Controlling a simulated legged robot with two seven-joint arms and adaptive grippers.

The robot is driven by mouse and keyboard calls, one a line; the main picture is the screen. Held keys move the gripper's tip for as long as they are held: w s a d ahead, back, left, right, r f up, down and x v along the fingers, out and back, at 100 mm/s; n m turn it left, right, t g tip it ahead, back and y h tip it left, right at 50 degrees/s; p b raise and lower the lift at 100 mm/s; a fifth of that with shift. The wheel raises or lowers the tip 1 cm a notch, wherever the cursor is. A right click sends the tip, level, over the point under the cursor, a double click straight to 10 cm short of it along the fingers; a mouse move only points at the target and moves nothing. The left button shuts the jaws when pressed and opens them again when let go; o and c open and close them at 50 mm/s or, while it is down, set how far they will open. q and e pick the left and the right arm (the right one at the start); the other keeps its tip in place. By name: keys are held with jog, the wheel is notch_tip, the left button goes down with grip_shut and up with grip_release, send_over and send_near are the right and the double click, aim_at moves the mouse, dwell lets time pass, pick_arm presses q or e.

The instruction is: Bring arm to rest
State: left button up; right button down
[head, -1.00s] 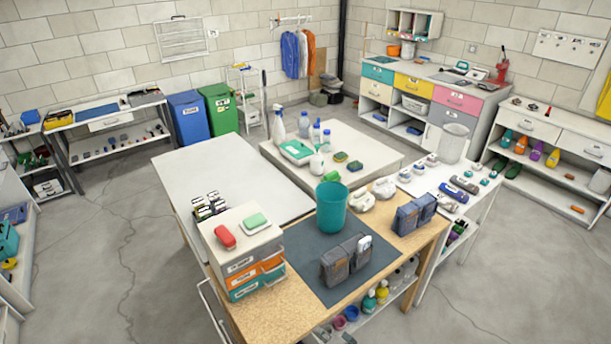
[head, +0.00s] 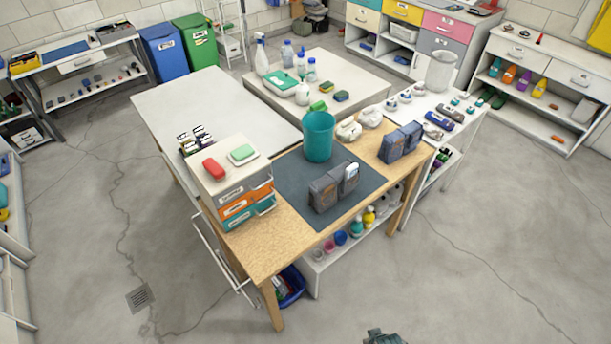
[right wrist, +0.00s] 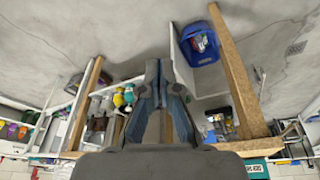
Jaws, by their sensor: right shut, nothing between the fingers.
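My right gripper (right wrist: 160,80) is in the middle of the right wrist view, with its dark fingers together and nothing between them. The view behind it looks upside down, with the floor at the top and the table's wooden legs around the gripper. The gripper appears clear of the table. At the bottom edge of the head view a small dark piece shows, too little of it to identify. My left gripper is in neither view.
The wooden table (head: 262,248) carries a teal bin (head: 319,138), grey pouches on a dark mat (head: 290,178) and a drawer box (head: 222,176). Below is a blue bin (head: 293,287), also in the right wrist view (right wrist: 200,40). Floor (head: 450,290) in front is open.

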jog(key=s+f+g, duration=0.1)
jog(key=s+f, duration=0.1)
jog(key=f, duration=0.9)
jog(key=s+f, duration=0.3)
jog(key=f, duration=0.8)
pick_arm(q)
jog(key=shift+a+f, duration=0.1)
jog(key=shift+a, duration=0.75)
pick_arm(e)
jog(key=s+d+f+g, duration=0.1)
jog(key=s+d+f, duration=0.1)
jog(key=s+f, duration=1.1)
jog(key=shift+s+d+f, duration=0.2)
jog(key=shift+s+f, duration=0.05)
jog(key=shift+s, duration=1.2)
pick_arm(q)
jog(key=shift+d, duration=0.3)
pick_arm(e)
jog(key=shift+d, duration=0.2)
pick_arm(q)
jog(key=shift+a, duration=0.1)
pick_arm(e)
jog(key=shift+a, duration=0.25)
